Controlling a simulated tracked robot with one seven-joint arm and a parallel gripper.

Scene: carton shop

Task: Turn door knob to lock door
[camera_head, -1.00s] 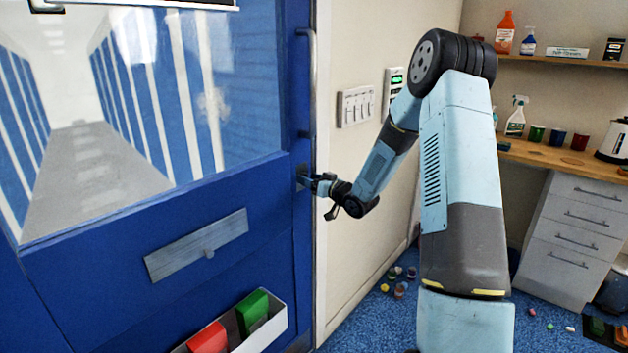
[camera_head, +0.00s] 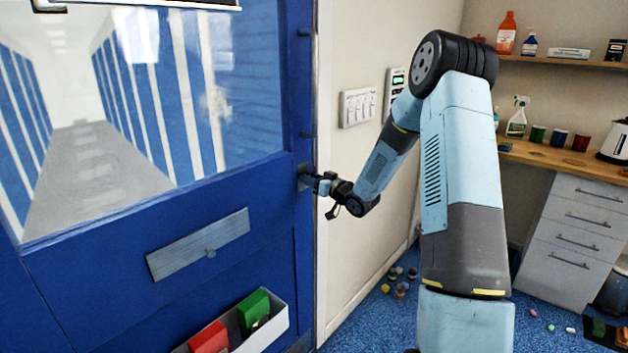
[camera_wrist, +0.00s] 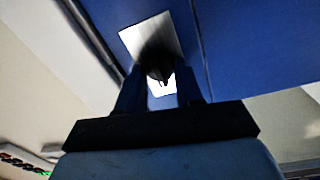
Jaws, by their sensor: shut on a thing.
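The blue door (camera_head: 150,255) with a large window fills the left of the head view. Its dark knob (camera_wrist: 157,62) sits on a bright metal plate (camera_wrist: 135,35) near the door's right edge. The plate also shows small in the head view (camera_head: 303,172). My gripper (camera_head: 312,181) is at this plate, and the wrist view shows its fingers (camera_wrist: 160,85) shut on the knob, one on each side. The plate looks tilted relative to the fingers. The knob is mostly dark in the wrist view and hidden by my gripper in the head view, so its exact angle is unclear.
A white bin with red and green boxes (camera_head: 285,312) hangs low on the door. A switch panel (camera_head: 357,107) and a keypad (camera_head: 395,90) are on the wall beside my arm. A workbench (camera_head: 560,157) stands at right. Small items (camera_head: 400,285) lie on the blue floor.

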